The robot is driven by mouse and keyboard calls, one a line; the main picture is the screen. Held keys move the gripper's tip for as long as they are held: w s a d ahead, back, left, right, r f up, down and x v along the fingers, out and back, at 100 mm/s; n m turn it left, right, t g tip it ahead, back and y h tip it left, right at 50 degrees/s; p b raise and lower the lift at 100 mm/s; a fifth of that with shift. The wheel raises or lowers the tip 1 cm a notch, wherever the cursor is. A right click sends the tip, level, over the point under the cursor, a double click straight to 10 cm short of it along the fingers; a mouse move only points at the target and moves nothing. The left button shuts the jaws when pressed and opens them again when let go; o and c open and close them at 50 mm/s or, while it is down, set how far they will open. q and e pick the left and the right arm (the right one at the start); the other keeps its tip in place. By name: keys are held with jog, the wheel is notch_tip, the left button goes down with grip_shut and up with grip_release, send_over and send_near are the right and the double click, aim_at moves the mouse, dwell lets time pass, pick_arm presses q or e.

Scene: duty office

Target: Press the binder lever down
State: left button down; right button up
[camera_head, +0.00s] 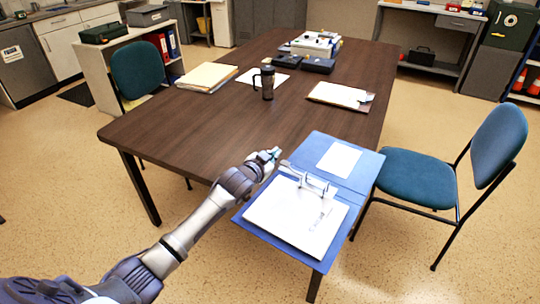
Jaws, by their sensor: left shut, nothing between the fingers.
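An open blue binder (350,178) lies at the near right corner of the dark table. White sheets (290,215) lie on its near half, with a metal ring mechanism (313,186) along their far edge. The metal lever (287,164) slants up and left from the mechanism. My left gripper (273,154) is shut and empty, just left of the lever's raised end. I cannot tell whether it touches the lever. My right gripper is out of view.
A dark mug (267,82), folders (207,77), a paper stack (340,95) and black boxes (318,65) stand farther back on the table (190,130). A blue chair (420,178) stands right of the binder, another (138,70) at the left. The table's near left is clear.

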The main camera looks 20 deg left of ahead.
pick_arm(q)
jog(key=v, duration=0.2)
jog(key=shift+s+a+r, duration=0.1)
jog(key=shift+s+r, duration=0.05)
jog(key=shift+s, duration=0.1)
